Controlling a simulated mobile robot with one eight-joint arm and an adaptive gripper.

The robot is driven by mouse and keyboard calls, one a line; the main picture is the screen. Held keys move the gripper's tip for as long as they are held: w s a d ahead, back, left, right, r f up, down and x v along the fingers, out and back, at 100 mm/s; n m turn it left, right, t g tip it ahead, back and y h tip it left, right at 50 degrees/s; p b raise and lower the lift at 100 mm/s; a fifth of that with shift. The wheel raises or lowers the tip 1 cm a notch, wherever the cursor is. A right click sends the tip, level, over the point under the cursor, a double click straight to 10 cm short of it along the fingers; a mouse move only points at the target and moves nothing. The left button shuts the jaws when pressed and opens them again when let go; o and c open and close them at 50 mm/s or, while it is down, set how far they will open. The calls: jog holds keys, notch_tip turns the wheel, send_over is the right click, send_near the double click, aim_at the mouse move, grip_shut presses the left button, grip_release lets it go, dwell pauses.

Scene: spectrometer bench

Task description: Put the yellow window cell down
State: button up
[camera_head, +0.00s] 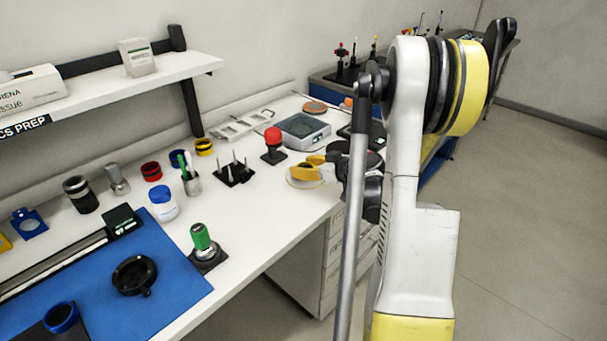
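My gripper (312,169) is low over the right part of the white bench, seen from behind and partly hidden by my own arm. A yellow-orange shape shows at its tip, above a pale round disc (292,183) on the bench. I cannot tell whether that shape is the fingers, a held cell, or both, nor whether it touches the disc. A separate short yellow ring with a dark opening (204,147) stands at the back of the bench, apart from my gripper.
A red-knobbed post (273,146), a black pronged stand (234,174) and a grey square instrument (303,131) surround the disc on the left and behind. A green-topped post (202,243) stands at the front edge beside the blue mat (185,290). Some white bench is bare between them.

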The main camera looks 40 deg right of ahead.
jog(key=shift+f, duration=0.55)
jog(key=shift+f, duration=0.25)
jog(key=o, duration=1.2)
jog(key=shift+r, duration=0.1)
jog(key=shift+o, duration=0.2)
